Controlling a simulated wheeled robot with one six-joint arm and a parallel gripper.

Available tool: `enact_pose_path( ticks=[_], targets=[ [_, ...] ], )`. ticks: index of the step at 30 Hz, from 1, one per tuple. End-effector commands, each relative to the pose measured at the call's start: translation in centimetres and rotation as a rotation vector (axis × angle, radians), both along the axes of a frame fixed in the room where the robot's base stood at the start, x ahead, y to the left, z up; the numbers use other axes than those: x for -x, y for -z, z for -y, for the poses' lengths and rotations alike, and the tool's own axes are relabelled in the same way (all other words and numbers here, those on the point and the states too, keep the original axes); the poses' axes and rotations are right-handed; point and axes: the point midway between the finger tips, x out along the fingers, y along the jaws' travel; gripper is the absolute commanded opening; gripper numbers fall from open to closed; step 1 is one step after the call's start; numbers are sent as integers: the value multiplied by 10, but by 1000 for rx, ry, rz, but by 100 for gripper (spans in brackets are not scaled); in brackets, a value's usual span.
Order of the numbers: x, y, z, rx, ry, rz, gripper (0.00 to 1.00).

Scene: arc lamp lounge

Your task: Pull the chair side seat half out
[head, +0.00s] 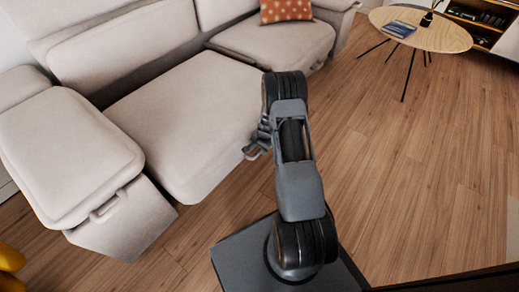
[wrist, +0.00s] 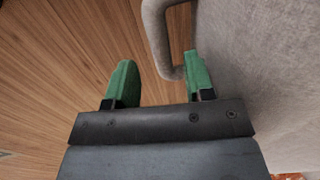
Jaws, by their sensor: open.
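The pale sofa has a middle seat (head: 190,120), a far seat (head: 275,45) and a near left seat (head: 70,150) with a loop handle (head: 108,207) on its front. I cannot tell which is the chair side seat. My gripper (head: 252,151) is open in front of the middle seat's right end, partly hidden by my arm. In the wrist view the green fingers (wrist: 159,64) are apart, with a pale loop handle (wrist: 156,36) between their tips, closer to the right finger. The handle joins a pale fabric front (wrist: 260,70). I cannot tell whether the right finger touches it.
The wooden floor (head: 400,170) is open to the right and in front of the sofa. A round wooden table (head: 440,38) with books stands at the back right, near a shelf (head: 482,18). Something yellow (head: 10,262) is at the lower left. An orange cushion (head: 286,10) lies at the back.

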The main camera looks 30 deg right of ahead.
Motion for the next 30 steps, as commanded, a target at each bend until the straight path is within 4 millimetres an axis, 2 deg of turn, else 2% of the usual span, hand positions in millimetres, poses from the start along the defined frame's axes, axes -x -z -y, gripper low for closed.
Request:
enact_pose_path(
  ticks=[1, 6, 15, 21, 30],
  targets=[
    [1, -17, 2, 1, 1, 2, 48],
    [8, -51, 5, 1, 1, 3, 48],
    [16, -93, 8, 0, 2, 1, 48],
    [19, -102, 9, 0, 2, 0, 48],
    [19, -103, 9, 0, 2, 0, 48]
  ],
)
